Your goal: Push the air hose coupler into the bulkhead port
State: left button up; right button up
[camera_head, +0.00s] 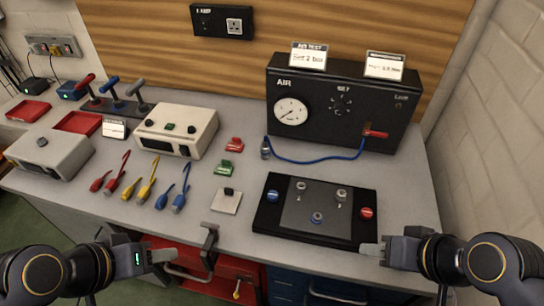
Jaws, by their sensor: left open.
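A blue air hose (315,161) runs from below the red-handled valve (376,133) on the black AIR tester box. Its left end carries a small grey coupler (265,148), which stands on the bench beside the box. A black plate with a grey panel (318,238) lies in front of the box. My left gripper (172,255) is open and empty at the front edge, far from the coupler. My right gripper (367,249) is by the plate's front right corner; its jaw gap is unclear.
A black clamp (209,243) stands at the bench's front edge. A grey square pad (226,201) and red and green blocks (224,168) lie left of the plate. Coloured leads (148,185) and instrument boxes fill the left. Bare bench (405,200) lies right of the plate.

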aim_at(266, 147)
jog(key=j+z, duration=0.45)
jog(key=i+j+z, duration=0.1)
jog(key=j+z, duration=0.35)
jog(key=l, duration=0.1)
